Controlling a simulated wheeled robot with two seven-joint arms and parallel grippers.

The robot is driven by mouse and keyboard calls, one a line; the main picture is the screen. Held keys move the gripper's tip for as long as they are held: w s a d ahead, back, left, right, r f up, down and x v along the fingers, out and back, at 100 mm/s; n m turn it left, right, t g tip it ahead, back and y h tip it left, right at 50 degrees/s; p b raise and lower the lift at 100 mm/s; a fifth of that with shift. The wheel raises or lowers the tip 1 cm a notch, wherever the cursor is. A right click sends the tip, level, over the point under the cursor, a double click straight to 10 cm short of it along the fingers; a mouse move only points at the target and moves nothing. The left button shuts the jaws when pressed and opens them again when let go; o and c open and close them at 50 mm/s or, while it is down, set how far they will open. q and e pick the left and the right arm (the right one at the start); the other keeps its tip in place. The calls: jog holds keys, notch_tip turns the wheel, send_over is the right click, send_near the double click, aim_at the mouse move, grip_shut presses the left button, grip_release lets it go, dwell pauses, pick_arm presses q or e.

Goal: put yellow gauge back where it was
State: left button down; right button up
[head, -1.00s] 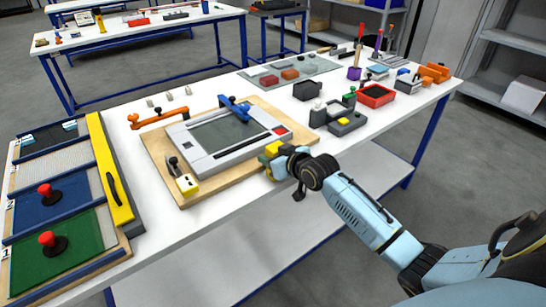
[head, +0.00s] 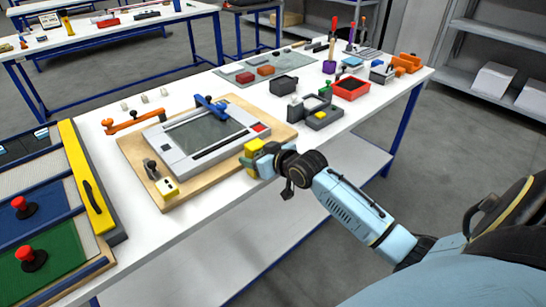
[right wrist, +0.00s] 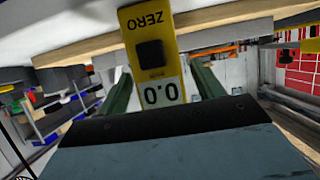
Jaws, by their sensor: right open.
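The yellow gauge (head: 254,147) is at the front right edge of the wooden board (head: 283,108). In the right wrist view the gauge (right wrist: 150,50) shows its yellow face with "ZERO", a dark button and a "0.0" display. My right gripper (head: 262,160) reaches it from the front. Its two green fingers (right wrist: 165,88) stand apart, open, one on each side of the gauge's display end. The fingertips are partly hidden, and I cannot tell whether they touch it. My left gripper is out of view.
An orange clamp (head: 132,121) lies behind. A grey fixture (head: 315,115) and a red bin (head: 351,88) stand to the right. Green and blue panels are left.

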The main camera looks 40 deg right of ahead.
jog(key=p+v, duration=0.1)
jog(key=v, duration=0.8)
jog(key=s+f+m+g+h, duration=0.1)
jog(key=s+f+g, duration=0.35)
jog(key=f, duration=1.05)
jog(key=s+f+g+h, duration=0.1)
jog(key=s+f, duration=0.6)
jog(key=f, duration=0.8)
jog(key=s+a+f+n+g, duration=0.1)
jog(key=s+a+f+g, duration=0.1)
jog(key=s+f, duration=0.4)
jog(key=s+a+f+g, duration=0.2)
jog(key=s+a+f, duration=0.3)
jog(key=s, duration=0.9)
jog(key=s+a+f+n+g, duration=0.1)
jog(key=s+a+f+g, duration=0.2)
jog(key=s+f, duration=0.5)
jog(key=s, duration=0.3)
jog(key=shift+a+n+y, duration=0.2)
jog(key=shift+n+y, duration=0.1)
jog(key=shift+y, duration=0.1)
jog(key=shift+f, duration=0.1)
